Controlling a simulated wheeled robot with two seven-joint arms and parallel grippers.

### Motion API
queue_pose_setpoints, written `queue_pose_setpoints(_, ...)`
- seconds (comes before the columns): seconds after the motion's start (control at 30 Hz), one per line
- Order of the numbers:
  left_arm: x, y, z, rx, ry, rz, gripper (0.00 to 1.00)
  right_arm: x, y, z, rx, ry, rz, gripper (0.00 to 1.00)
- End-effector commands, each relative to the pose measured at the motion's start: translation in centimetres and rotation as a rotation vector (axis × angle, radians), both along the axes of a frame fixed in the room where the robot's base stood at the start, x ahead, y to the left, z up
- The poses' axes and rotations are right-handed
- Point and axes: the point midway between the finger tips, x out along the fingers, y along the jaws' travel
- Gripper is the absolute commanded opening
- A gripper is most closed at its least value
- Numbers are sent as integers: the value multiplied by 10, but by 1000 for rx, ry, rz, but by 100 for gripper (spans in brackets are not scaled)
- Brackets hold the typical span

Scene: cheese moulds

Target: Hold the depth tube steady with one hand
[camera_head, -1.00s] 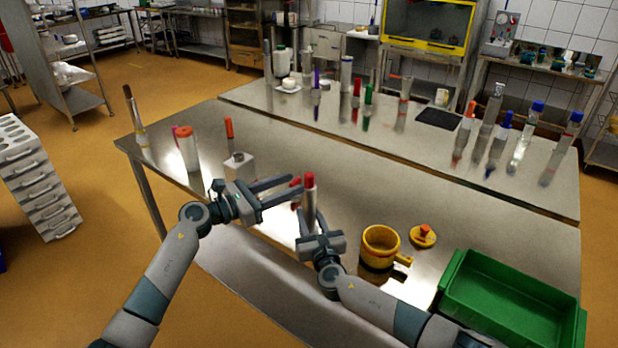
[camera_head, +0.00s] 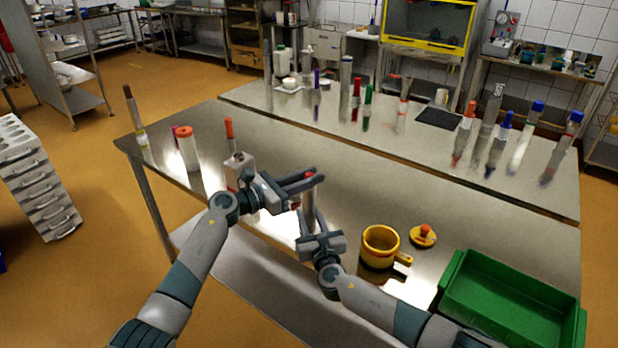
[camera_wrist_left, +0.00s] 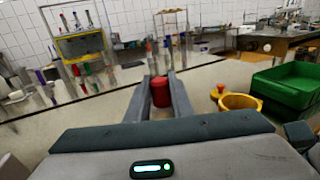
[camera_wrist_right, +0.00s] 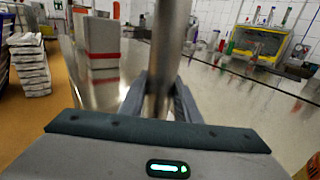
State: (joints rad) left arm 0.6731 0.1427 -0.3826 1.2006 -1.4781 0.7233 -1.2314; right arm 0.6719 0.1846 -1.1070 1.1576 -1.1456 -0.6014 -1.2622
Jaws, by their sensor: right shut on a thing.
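The depth tube (camera_head: 307,208) stands upright near the table's front edge, a slim metal tube with a red cap. My right gripper (camera_head: 309,222) is shut on its body from the front; the metal tube also shows between the fingers in the right wrist view (camera_wrist_right: 164,60). My left gripper (camera_head: 308,181) is at the top of the tube, with its open fingers on either side of the red cap. In the left wrist view the red cap (camera_wrist_left: 160,90) sits between the two fingers (camera_wrist_left: 161,98). The fingers partly hide the cap in the head view.
A yellow pot (camera_head: 380,247) with a handle, its yellow lid (camera_head: 423,236) and a green crate (camera_head: 450,283) are to the right. A white block (camera_head: 240,161) and an orange-capped jar (camera_head: 187,150) stand left. The table middle behind the tube is clear.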

Motion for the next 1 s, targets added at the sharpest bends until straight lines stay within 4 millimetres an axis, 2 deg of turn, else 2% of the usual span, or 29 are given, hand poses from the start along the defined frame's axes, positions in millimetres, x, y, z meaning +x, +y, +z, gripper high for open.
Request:
queue_pose_setpoints(0.23,0,1,5,1,-2,1,0,0,0,0,0,0,0,0)
queue_pose_setpoints(0.53,0,1,48,2,-5,0,0,0,-1,-1,-1,1,-1,0)
queue_pose_setpoints(0.83,0,1,51,-1,-1,1,0,0,-1,-1,0,1,-1,0)
queue_pose_setpoints(0.87,0,1,51,-1,-1,1,25,0,-1,-1,0,1,-1,0)
queue_pose_setpoints(0.9,0,1,51,-1,-1,1,34,0,-1,-1,0,1,-1,0)
queue_pose_setpoints(0.93,0,1,51,-1,-1,1,40,0,-1,-1,0,1,-1,0)
queue_pose_setpoints(1.0,0,1,50,-1,-1,1,40,0,-1,-1,0,1,-1,0)
